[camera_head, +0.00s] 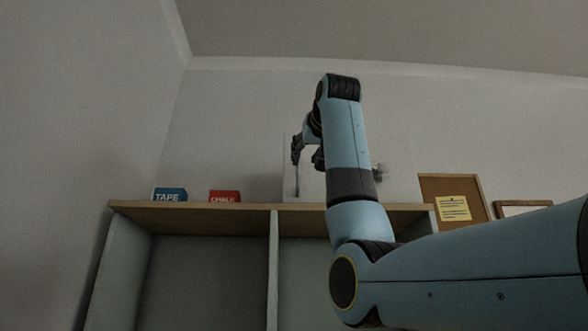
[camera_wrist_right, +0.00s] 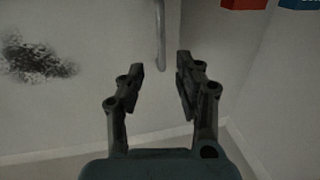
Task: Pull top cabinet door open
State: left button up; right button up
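The pale cabinet door (camera_head: 400,190) stands above the wooden shelf top in the head view, partly hidden behind my right arm. I see no clear gap at its edge. Its slim grey vertical handle (camera_head: 297,180) is near the door's left edge. In the wrist view the handle (camera_wrist_right: 161,40) comes down from the top edge, in line with the space between my fingers. My right gripper (camera_wrist_right: 158,72) is open and empty, with one finger on each side of that line; contact cannot be told. It also shows small in the head view (camera_head: 307,158). My left gripper is out of view.
A blue TAPE box (camera_head: 170,195) and a red CHALK box (camera_head: 224,196) sit on the shelf top (camera_head: 190,206) to the left. A dark smudge (camera_wrist_right: 36,60) marks the door. A corkboard (camera_head: 435,190) with a yellow note is at right.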

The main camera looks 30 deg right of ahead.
aim_at(298, 168)
jog(key=p+x, duration=0.3)
jog(key=x, duration=0.4)
jog(key=shift+w+r, duration=0.1)
jog(key=shift+w, duration=0.1)
jog(key=shift+w+d+p, duration=0.15)
jog(key=shift+w+p, duration=0.2)
jog(key=shift+w, duration=0.05)
jog(key=shift+c, duration=0.4)
grip_shut()
